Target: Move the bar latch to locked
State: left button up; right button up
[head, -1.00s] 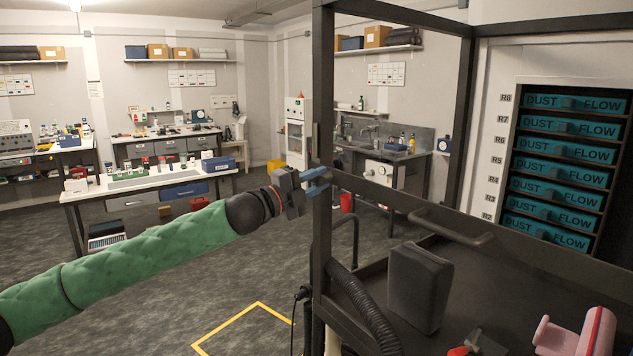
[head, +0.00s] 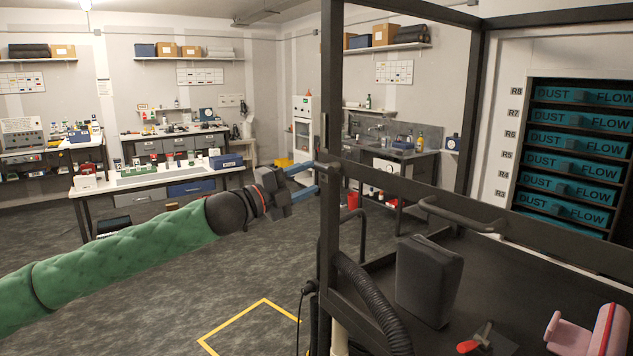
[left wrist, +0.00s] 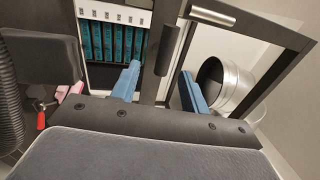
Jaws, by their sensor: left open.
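A short upright bar (head: 325,133) is mounted on the dark frame post, just above the rail. In the left wrist view it seems to be the grey bar (left wrist: 212,16). A dark bar handle (head: 455,215) runs along the rail; it appears in the left wrist view (left wrist: 167,50) between my fingers. I cannot tell for certain which of these is the bar latch, nor its setting. My left gripper (head: 320,178) is open and empty, its blue fingers pointing right at the post, slightly below the upright bar. Contact is not clear. My right gripper is not in view.
The dark frame post (head: 330,230) and rail (head: 580,245) stand close to my left gripper. A black hose (head: 365,290), a dark padded block (head: 428,278) and a red lever (head: 470,343) lie right of the post. Open floor (head: 270,270) lies left of it.

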pick_arm(q)
jog(key=shift+v, duration=1)
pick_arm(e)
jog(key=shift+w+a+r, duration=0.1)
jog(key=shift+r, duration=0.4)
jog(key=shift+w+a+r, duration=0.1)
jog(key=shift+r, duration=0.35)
